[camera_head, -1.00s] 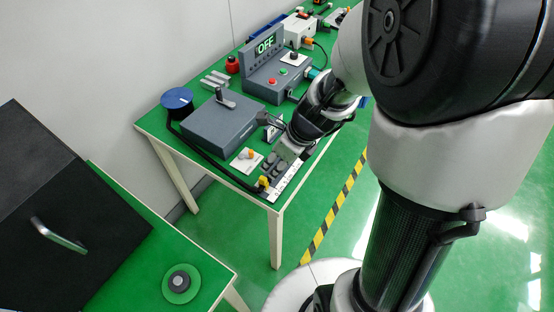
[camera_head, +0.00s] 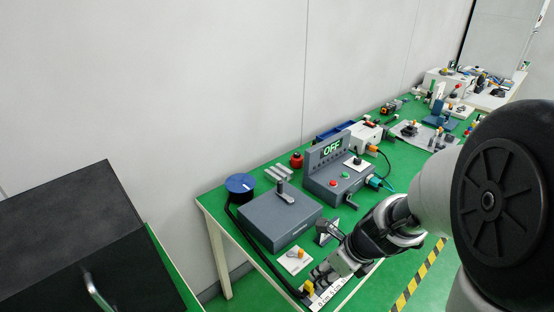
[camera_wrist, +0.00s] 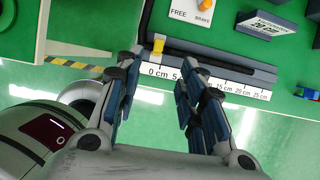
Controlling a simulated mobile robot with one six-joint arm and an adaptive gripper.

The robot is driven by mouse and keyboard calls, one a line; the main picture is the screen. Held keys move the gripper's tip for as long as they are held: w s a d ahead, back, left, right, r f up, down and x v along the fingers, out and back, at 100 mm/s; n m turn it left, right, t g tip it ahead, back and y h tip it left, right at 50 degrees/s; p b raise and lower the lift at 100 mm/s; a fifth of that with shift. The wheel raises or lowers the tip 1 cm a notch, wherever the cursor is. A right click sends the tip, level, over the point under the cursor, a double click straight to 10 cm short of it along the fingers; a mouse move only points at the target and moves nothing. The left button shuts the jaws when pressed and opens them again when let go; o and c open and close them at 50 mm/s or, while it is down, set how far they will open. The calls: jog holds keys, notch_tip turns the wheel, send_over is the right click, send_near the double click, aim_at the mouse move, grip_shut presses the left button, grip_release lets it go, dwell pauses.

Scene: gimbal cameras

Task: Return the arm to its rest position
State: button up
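My gripper (camera_head: 322,272) is at the near edge of the green table (camera_head: 212,205), close to a ruler strip with a yellow slider (camera_head: 309,287). In the wrist view my gripper (camera_wrist: 160,68) has its two fingers apart, with nothing seen between them. The ruler strip (camera_wrist: 225,85) with centimetre marks and the yellow slider (camera_wrist: 158,44) lie beyond the fingertips. My arm comes in from the right in the head view, and its large joint hides part of the floor and table.
A grey box with a lever (camera_head: 280,218), a blue knob (camera_head: 240,184) and a panel reading OFF (camera_head: 333,148) stand on the table. A black cabinet (camera_head: 85,235) with a handle is at the left. Green floor with a striped line (camera_head: 418,272) lies to the right.

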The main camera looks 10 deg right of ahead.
jog(key=s+a+r+n, duration=0.2)
jog(key=s+r+n, duration=0.25)
jog(key=n, duration=0.25)
jog(key=s+a+r+n, duration=0.3)
jog(key=r+n, duration=0.3)
jog(key=n, duration=0.1)
jog(key=s+d+r+n+t+h, duration=0.1)
jog(key=s+d+r+n+h, duration=0.1)
jog(key=s+r+n, duration=0.3)
jog(key=s+n, duration=0.4)
jog(key=n, duration=0.4)
jog(key=shift+s+n, duration=0.3)
jog(key=shift+n, duration=0.1)
